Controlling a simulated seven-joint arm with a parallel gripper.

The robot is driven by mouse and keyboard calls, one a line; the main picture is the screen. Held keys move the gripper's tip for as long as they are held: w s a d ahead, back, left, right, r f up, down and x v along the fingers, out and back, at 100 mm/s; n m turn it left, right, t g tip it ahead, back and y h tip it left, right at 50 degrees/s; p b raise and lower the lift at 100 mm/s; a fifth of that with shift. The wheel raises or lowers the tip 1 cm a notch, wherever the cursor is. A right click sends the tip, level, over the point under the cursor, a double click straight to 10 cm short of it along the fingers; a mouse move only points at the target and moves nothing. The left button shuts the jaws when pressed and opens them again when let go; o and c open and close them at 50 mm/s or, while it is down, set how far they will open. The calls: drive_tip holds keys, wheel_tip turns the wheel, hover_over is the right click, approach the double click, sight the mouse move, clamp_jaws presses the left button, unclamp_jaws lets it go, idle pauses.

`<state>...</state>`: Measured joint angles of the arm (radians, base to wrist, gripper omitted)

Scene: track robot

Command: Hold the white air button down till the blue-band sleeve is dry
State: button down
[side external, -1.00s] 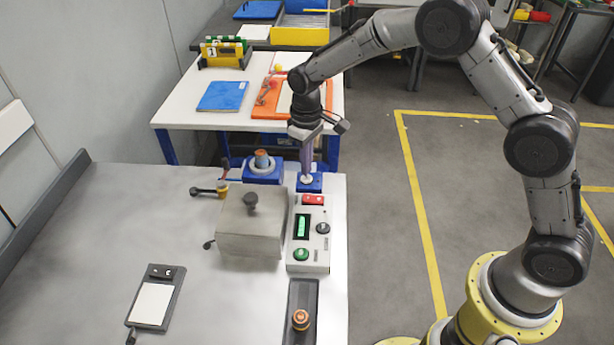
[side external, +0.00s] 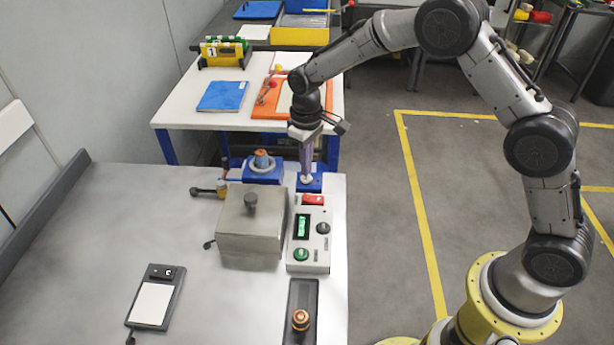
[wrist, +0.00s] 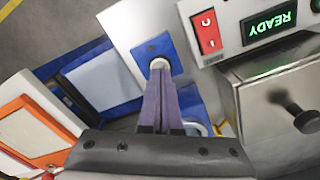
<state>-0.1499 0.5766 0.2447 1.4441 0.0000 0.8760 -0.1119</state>
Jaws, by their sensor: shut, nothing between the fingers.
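The white air button (side external: 306,181) sits on a small blue block at the bench's right edge; it also shows in the wrist view (wrist: 159,63). My gripper (side external: 306,175) points down with its purple fingers shut and empty. In the wrist view its fingertips (wrist: 160,73) meet the button and partly cover it; how far it is pressed I cannot tell. A sleeve with an orange top and a grey-blue lower part (side external: 262,160) stands upright on a blue fixture left of my gripper. Its band and any wetness are too small to judge.
A metal box with a dark knob (side external: 250,225) and a control panel (side external: 308,262) stand close in front of my gripper. The panel display reads READY (wrist: 270,22). An orange ringed part (side external: 300,320) sits in a dark tray. The bench's left is mostly clear.

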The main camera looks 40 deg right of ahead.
drive_tip(key=shift+f, duration=0.85)
idle(2.9)
drive_tip(key=shift+r, duration=2.45)
